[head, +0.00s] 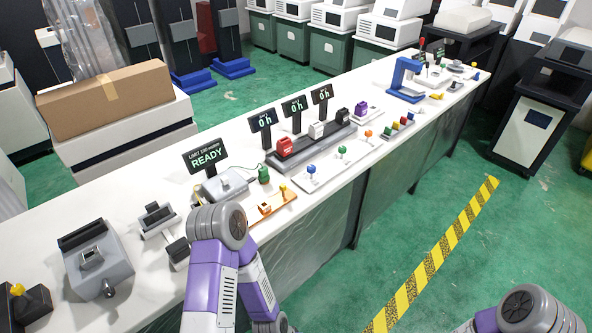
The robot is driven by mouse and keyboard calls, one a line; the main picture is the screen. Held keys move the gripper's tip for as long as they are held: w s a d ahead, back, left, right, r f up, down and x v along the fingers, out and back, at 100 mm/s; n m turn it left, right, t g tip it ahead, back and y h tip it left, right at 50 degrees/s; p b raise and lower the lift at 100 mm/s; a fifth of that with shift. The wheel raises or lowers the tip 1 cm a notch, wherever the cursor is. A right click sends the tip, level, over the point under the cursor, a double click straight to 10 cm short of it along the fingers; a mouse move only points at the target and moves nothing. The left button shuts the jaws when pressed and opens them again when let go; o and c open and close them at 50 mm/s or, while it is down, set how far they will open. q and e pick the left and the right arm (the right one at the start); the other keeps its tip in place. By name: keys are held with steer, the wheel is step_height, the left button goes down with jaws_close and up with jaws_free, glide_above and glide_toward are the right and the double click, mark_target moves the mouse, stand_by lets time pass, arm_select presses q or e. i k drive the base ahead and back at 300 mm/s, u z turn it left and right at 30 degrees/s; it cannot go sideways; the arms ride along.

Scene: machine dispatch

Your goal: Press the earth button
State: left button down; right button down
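I cannot make out which control is the earth button; no label for it is readable. A black display (205,155) reading READY stands on the long white bench. Below it is a grey box (225,184) with a small raised part. A green piece (263,174) stands to its right. In front lies an orange plate (272,206) with a yellow knob (283,189) and an orange block (264,209). At the bottom left a yellow knob (18,290) sits on a black block. Neither gripper shows; only my purple and grey arm links are visible, one partly covering the bench front.
The bench (340,185) also carries a grey machine (95,262), three 0 h displays, including one (293,106), red (284,147), white and black blocks, blue (311,170) and green knobs, and a blue frame (405,80). Green floor with a yellow-black strip (440,250) is open at right.

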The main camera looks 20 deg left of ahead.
mark_target(224, 180)
steer(key=z, duration=0.6)
steer(key=i, duration=1.4)
steer(key=u, duration=3.7)
